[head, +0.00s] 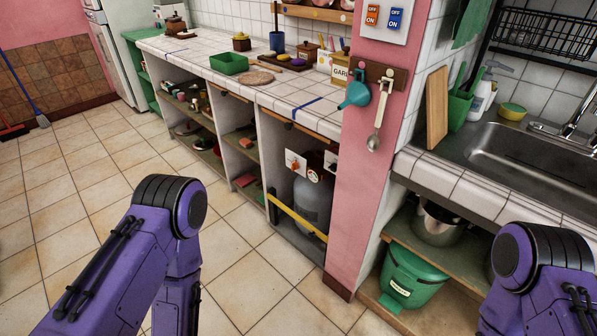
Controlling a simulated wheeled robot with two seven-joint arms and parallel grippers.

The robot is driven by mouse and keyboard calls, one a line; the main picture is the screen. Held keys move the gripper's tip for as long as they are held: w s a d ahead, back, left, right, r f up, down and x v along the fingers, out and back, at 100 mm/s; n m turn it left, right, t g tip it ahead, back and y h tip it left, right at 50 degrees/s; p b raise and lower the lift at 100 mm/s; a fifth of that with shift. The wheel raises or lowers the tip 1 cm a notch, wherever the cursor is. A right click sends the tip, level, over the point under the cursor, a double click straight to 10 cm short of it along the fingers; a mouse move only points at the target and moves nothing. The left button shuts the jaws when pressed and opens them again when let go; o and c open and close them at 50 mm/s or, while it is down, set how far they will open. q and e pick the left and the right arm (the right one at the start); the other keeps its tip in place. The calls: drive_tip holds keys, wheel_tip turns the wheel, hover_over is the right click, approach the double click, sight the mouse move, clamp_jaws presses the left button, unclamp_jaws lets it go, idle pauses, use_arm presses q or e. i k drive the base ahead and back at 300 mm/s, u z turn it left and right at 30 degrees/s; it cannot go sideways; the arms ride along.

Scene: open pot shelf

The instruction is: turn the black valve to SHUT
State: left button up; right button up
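In the head view, a white plate with a small dark part, which looks like the black valve (331,162), is in the open bay under the tiled counter. The pink pillar's edge partly hides it, and I cannot read its marking or setting. To its left is another white plate with an orange-red valve (295,165). A grey gas cylinder (312,205) stands below and between them. My purple left and right arms show at the bottom left and bottom right, but both grippers are out of view.
A yellow bar (296,218) crosses the bay's front low down. The pink pillar (361,200) bounds the bay on the right. A green bin (412,277) sits under the sink counter. The tiled floor (265,285) before the bay is clear.

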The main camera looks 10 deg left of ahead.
sight(333, 167)
drive_tip(key=u, duration=0.15)
drive_tip(key=i, duration=0.75)
drive_tip(key=z, duration=1.1)
